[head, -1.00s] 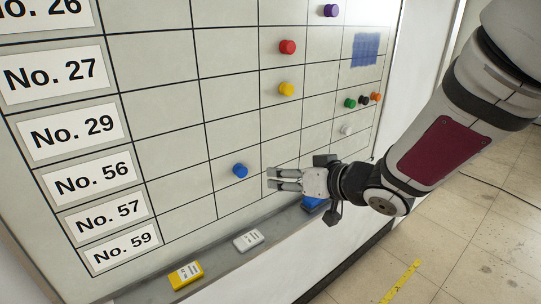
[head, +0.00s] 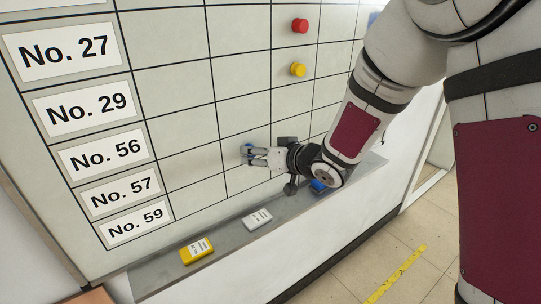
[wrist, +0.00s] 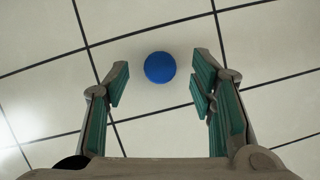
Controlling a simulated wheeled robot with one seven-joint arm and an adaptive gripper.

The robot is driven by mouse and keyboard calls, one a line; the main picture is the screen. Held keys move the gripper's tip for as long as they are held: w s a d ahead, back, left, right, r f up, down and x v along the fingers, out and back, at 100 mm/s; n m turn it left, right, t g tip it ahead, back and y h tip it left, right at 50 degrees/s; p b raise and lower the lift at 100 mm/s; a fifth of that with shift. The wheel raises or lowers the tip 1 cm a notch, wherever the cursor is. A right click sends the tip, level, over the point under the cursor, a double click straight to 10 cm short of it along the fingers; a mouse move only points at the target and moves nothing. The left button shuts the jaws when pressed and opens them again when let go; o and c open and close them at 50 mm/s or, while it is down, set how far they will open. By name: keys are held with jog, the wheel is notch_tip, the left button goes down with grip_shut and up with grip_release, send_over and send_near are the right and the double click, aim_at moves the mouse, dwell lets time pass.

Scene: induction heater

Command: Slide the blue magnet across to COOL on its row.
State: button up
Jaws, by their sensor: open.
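The blue magnet (head: 247,148) is a round knob on the whiteboard (head: 180,112), in the second cell right of the labels, in what looks like the No. 57 row. My gripper (head: 251,155) is open at the magnet, reaching in from the right, and its fingers partly cover it in the head view. In the wrist view the magnet (wrist: 160,67) sits between the two spread green-padded fingertips, with a gap on each side. No column headings show, so the COOL column cannot be picked out.
A red magnet (head: 300,26) and a yellow magnet (head: 298,69) are higher up. The tray (head: 225,238) below holds a yellow item (head: 196,250), a white item (head: 257,218) and a blue item (head: 318,186). My arm hides the board's right part.

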jog(key=shift+x, duration=0.85)
grip_shut()
jog(key=shift+w+d+r+b, duration=0.1)
jog(key=shift+w+d+b, duration=0.15)
jog(key=shift+w+d, duration=1.55)
jog(key=shift+w+d+r+b, duration=0.15)
jog(key=shift+w+d, duration=0.95)
jog(key=shift+d, duration=1.35)
jog(key=shift+w+d+r+b, duration=0.1)
jog(key=shift+w+d+b, duration=0.2)
jog(key=shift+w+d, duration=1.5)
jog(key=shift+s+d, duration=0.25)
jog(key=shift+d, duration=0.1)
grip_release()
jog(key=shift+f, duration=0.1)
